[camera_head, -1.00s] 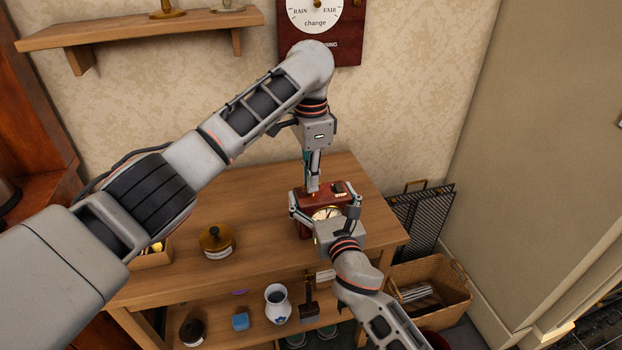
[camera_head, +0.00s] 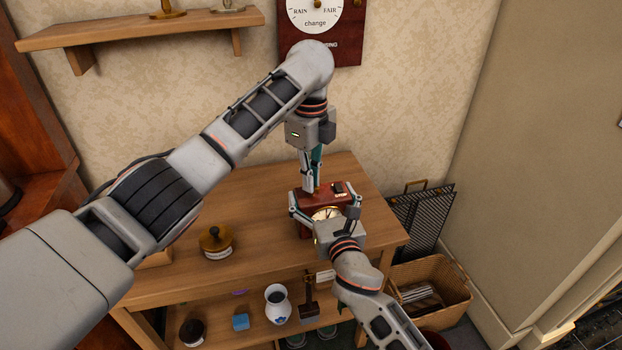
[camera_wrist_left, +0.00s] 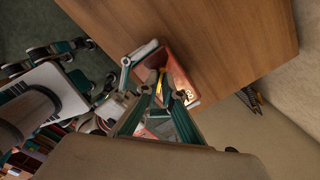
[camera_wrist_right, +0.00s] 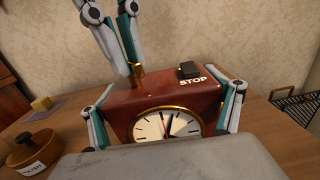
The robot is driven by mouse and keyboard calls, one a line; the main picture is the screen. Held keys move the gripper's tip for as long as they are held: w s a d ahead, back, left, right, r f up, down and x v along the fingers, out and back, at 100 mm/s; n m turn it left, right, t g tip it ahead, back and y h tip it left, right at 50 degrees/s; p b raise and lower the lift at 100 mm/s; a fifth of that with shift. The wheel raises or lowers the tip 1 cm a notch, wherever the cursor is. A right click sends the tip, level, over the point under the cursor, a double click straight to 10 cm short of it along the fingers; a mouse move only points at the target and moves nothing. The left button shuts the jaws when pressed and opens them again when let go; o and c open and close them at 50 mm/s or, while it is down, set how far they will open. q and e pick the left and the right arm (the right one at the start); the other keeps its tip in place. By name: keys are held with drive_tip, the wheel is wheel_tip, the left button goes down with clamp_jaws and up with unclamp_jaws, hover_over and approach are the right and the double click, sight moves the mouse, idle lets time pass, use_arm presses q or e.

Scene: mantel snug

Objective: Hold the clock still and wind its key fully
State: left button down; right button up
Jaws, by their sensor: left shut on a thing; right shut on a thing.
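The clock (camera_head: 312,203) is a red-brown wooden box on the table, with a brass-rimmed white dial and a dark button marked STOP on top. It stands upright in the right wrist view (camera_wrist_right: 180,98). My right gripper (camera_wrist_right: 163,112) is shut on the clock, one finger against each side. The brass key (camera_wrist_right: 137,76) rises from the clock's top, left of the button. My left gripper (camera_head: 309,188) points down from above and is shut on the key. Its fingers hide most of the key; a brass part also shows in the left wrist view (camera_wrist_left: 160,82).
A shelf (camera_head: 140,28) and a barometer (camera_head: 320,40) are on the wall behind. The lower shelf holds a vase (camera_head: 278,304) and small things. A wicker basket (camera_head: 440,290) stands at right.

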use_arm(q)
drive_tip(key=m, duration=0.4)
drive_tip(key=shift+s+d+m, duration=0.15)
drive_tip(key=shift+d+m, duration=0.05)
drive_tip(key=shift+m, duration=0.1)
use_arm(e)
drive_tip(key=shift+w+d+f, duration=0.1)
drive_tip(key=shift+w+d, duration=0.05)
drive_tip(key=shift+d, duration=0.15)
use_arm(q)
drive_tip(key=shift+m, duration=1.6)
drive_tip(key=shift+a+f+m, duration=0.1)
drive_tip(key=shift+m, duration=0.2)
drive_tip(key=c, duration=2.2)
unclamp_jaws()
use_arm(e)
drive_tip(key=shift+a, duration=0.15)
